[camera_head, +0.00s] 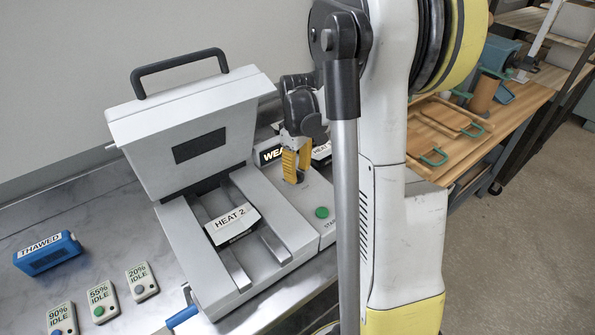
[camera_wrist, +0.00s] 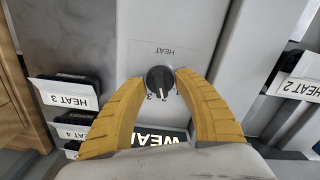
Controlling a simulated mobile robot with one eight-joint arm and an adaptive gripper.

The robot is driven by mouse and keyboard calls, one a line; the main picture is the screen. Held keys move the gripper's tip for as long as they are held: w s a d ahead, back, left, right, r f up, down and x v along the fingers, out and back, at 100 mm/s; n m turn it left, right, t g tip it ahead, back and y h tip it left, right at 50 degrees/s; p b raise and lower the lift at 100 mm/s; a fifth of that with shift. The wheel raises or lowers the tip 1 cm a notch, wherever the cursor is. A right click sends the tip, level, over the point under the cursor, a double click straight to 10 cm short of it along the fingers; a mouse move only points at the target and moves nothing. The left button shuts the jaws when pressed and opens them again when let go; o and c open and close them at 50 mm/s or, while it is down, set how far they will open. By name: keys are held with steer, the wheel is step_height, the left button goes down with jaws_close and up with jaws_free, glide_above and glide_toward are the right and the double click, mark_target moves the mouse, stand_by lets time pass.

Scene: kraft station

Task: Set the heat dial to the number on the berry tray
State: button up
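The heat dial (camera_wrist: 160,80) is a small dark round knob with a light pointer mark, on a grey panel marked HEAT. In the wrist view the mark points down toward the small numbers. In the head view my gripper (camera_head: 295,172) points down at the control box, hiding the dial. A tray with a HEAT 2 label (camera_head: 232,218) sits in the open sealing machine (camera_head: 185,125). I cannot see its contents well enough to name them.
A lit display (camera_wrist: 160,138) reading "WEA" is partly hidden by my gripper. Trays labelled HEAT 3 (camera_wrist: 66,95) and HEAT 4 (camera_wrist: 72,132) stand to the left in the wrist view. A green button (camera_head: 321,212) is close by. A blue THAWED block (camera_head: 48,252) and several IDLE tags lie left.

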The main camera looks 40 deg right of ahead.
mark_target(298, 172)
step_height(298, 172, up, 12)
stand_by(0.6)
stand_by(0.5)
